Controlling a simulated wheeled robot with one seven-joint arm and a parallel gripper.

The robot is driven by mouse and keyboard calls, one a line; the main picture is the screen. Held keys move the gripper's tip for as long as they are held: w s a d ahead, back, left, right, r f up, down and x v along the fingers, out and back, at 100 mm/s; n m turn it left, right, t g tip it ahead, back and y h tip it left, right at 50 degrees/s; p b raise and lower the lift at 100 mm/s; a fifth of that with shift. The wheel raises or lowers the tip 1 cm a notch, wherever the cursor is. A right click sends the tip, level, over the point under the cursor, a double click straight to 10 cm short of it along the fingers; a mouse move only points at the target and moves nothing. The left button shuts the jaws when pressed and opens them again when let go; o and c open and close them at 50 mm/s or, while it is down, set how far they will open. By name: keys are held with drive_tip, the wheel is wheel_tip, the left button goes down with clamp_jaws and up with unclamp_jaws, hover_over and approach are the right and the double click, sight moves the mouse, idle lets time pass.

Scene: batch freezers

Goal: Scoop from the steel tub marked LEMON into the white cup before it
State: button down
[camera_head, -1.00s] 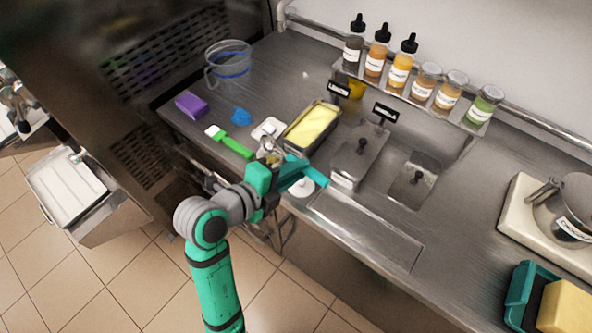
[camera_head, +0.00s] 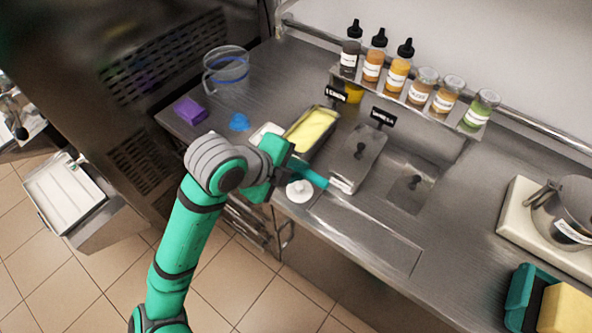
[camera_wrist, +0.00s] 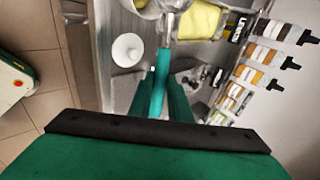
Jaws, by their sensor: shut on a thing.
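The steel tub marked LEMON (camera_head: 296,149) holds pale yellow contents; its black sign (camera_head: 336,95) stands behind it. The tub's contents also show at the top of the wrist view (camera_wrist: 200,20). My gripper (camera_wrist: 160,92) is shut on the teal handle of a metal scoop (camera_wrist: 160,72), whose steel end is cut off by the top edge. In the head view my gripper (camera_head: 283,172) is just in front of the tub and hides the scoop's steel end. A white round piece with a small knob (camera_head: 299,191) sits on the counter's front; I cannot tell whether it is the cup.
A lidded steel tub (camera_head: 356,158) stands right of the lemon tub. Bottles and jars (camera_head: 397,78) line a shelf behind.

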drive_tip(key=g+y, duration=0.1)
drive_tip(key=g, duration=0.1)
drive_tip(key=shift+w+d+r+g+y, duration=0.3)
drive_tip(key=shift+w+d+r+y, duration=0.05)
drive_tip(key=shift+r+y, duration=0.05)
drive_tip(key=g+y, duration=0.1)
drive_tip(key=w+g+y, duration=0.1)
drive_tip(key=g+y, duration=0.1)
drive_tip(key=g, duration=0.1)
drive_tip(key=shift+w+d+r, duration=0.25)
drive_tip(key=shift+d, duration=0.15)
drive_tip(key=shift+r, duration=0.85)
drive_tip(key=shift+s+r, duration=0.15)
drive_tip(key=shift+r, duration=0.2)
